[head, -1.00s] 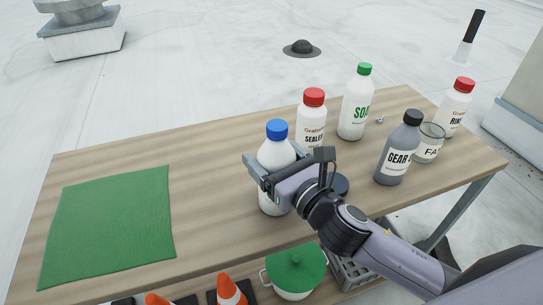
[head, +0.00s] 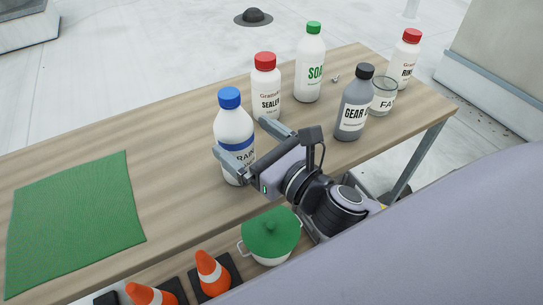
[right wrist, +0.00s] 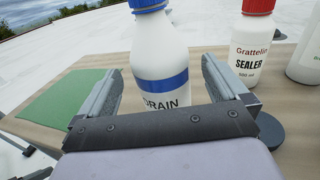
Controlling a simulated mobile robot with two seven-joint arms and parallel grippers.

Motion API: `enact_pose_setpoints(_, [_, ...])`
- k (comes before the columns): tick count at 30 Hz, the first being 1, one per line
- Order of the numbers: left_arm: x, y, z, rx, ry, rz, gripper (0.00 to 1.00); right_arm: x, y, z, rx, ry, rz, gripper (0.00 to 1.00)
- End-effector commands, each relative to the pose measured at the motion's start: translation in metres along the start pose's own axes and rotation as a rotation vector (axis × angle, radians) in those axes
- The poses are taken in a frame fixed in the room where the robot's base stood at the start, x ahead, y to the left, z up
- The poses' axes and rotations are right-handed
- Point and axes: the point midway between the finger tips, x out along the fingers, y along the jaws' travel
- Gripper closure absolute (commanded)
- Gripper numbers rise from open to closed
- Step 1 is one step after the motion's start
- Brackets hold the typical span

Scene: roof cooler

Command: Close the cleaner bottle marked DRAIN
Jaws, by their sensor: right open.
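The white DRAIN bottle (head: 232,130) stands upright near the front edge of the table, with a blue band and its blue cap (head: 230,98) on the neck. I cannot tell whether the cap is screwed tight. It also shows in the right wrist view (right wrist: 160,68), where the top of the cap is cut off. My right gripper (head: 250,144) is open and empty, low on the near right side of the bottle. In the wrist view its fingers (right wrist: 160,75) appear to either side of the bottle, with no clear contact. My left gripper is not in view.
The SEALER bottle (head: 265,90) stands close behind, with SOAP (head: 309,70), GEAR (head: 353,105), a glass (head: 384,98) and a red-capped bottle (head: 405,60) to the right. A dark disc (right wrist: 270,132) lies right of the gripper. A green mat (head: 75,220) lies left; a lidded pot (head: 270,240) sits below.

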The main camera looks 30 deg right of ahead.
Motion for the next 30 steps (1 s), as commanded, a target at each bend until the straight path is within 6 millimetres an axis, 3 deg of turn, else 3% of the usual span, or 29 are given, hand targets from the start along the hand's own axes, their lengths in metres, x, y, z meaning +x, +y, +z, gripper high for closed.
enact_pose_setpoints(6, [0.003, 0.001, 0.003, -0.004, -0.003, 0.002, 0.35, -0.035, 0.0, -0.002, -0.002, 0.002, 0.0, 0.0])
enact_pose_setpoints(12, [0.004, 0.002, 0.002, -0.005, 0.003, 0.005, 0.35, -0.054, 0.0, -0.002, -0.001, 0.001, -0.001, 0.0])
enact_pose_setpoints(30, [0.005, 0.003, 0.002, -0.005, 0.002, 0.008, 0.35, -0.062, 0.0, 0.001, 0.0, -0.002, -0.001, 0.0])
